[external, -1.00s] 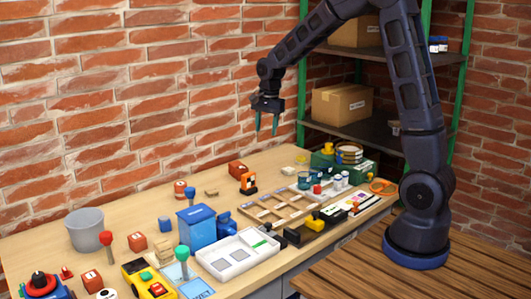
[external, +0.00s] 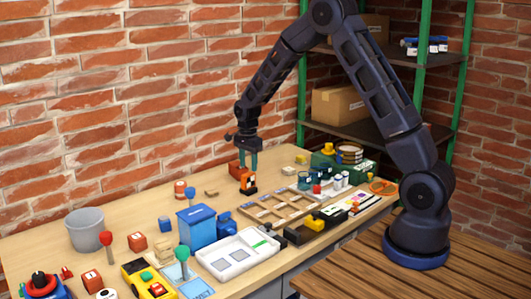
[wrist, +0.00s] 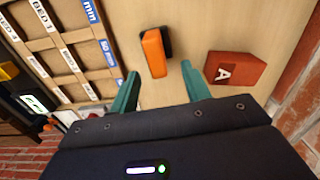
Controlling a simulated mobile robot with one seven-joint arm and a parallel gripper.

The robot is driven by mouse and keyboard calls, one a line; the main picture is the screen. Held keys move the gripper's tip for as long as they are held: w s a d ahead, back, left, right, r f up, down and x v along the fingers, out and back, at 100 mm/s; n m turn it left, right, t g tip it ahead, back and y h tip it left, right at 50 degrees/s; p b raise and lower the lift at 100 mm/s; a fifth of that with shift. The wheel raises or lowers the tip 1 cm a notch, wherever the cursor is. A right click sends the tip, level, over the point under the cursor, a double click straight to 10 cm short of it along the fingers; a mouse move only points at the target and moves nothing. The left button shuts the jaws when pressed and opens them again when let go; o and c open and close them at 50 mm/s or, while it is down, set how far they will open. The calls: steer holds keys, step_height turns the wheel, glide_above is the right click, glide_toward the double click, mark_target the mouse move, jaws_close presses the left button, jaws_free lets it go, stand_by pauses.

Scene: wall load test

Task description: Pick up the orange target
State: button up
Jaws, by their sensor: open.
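The orange target (external: 249,183), an orange piece with a black part, stands on the workbench near its middle. In the wrist view its orange face (wrist: 153,54) and black side show just beyond the fingertips, roughly between them. My gripper (external: 247,164) points down above the bench, close over the target; its teal fingers (wrist: 160,84) are apart with nothing between them. In the external view the fingers partly overlap a red block behind the target.
The red block marked A (wrist: 236,68) lies just right of the target in the wrist view. A wooden divided tray (wrist: 70,40) is at left there. A blue box (external: 197,229) and a grey bucket (external: 86,231) stand further left on the bench. The brick wall rises behind.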

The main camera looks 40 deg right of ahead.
mark_target(248, 173)
steer(key=shift+s+a+f, duration=0.15)
steer(key=shift+f, duration=1.55)
steer(key=shift+s+a+f, duration=0.1)
steer(key=shift+f, duration=1.6)
steer(key=shift+c, duration=0.5)
jaws_close()
